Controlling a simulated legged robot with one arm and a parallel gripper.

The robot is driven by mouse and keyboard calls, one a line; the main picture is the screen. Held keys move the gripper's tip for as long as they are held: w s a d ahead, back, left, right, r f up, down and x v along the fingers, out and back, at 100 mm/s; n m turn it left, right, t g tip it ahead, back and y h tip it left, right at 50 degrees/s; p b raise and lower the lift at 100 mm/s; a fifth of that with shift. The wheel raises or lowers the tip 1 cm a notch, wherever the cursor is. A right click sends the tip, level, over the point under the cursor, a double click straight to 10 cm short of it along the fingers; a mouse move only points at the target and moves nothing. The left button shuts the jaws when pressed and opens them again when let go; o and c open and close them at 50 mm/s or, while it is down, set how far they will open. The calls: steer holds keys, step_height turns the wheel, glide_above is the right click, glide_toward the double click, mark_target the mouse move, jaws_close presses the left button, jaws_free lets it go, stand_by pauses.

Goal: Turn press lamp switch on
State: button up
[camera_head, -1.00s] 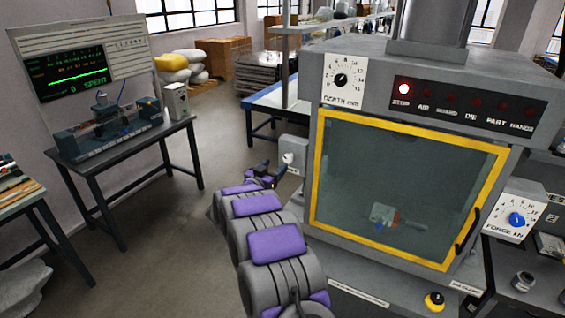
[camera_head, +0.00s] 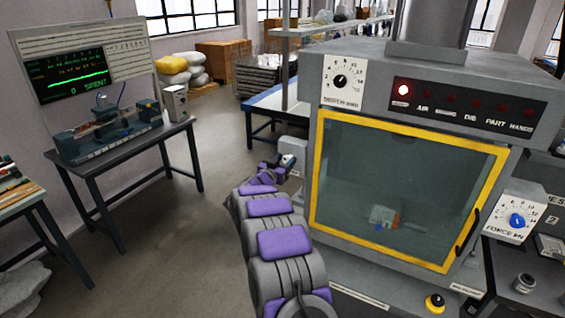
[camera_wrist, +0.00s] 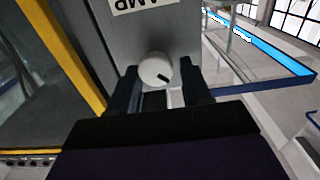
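The press lamp switch is a round white knob with a dark mark (camera_wrist: 155,69), on a grey box on the press's left side. Part of its label, ending in "AMP", shows upside down in the wrist view (camera_wrist: 143,4). In the head view the switch box (camera_head: 293,147) is at the press's left side, and my gripper (camera_head: 276,162) is in front of it, hiding the knob. My gripper (camera_wrist: 159,75) is open, with one finger on either side of the knob in the wrist view. I cannot tell whether the fingers touch it.
The press (camera_head: 335,110) has a yellow-framed glass door (camera_head: 410,185), with a dim interior. Its front panel has a lit red STOP lamp (camera_head: 403,89) and several dark lamps. A blue-edged table (camera_wrist: 265,60) stands behind the switch. Open floor (camera_head: 190,240) lies left of my arm.

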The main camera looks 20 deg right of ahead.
steer(key=shift+w+d+f, duration=0.1)
steer(key=shift+d+f, duration=0.1)
steer(key=shift+d, duration=0.5)
steer(key=c, duration=0.3)
steer(key=shift+a, duration=0.1)
steer(key=c, duration=0.3)
steer(key=shift+a, duration=0.15)
steer(key=shift+f+m, duration=0.1)
steer(key=shift+m, duration=0.2)
steer(key=m+b, duration=0.1)
steer(key=m, duration=0.2)
steer(key=shift+f, duration=0.1)
steer(key=shift+s+f+m+b, duration=0.1)
steer(key=shift+f+m+b, duration=0.05)
steer(key=shift+m+b, duration=2.9)
steer(key=shift+s+f+m+b, duration=0.1)
steer(key=shift+m+b, duration=1.8)
steer(key=shift+m, duration=2.15)
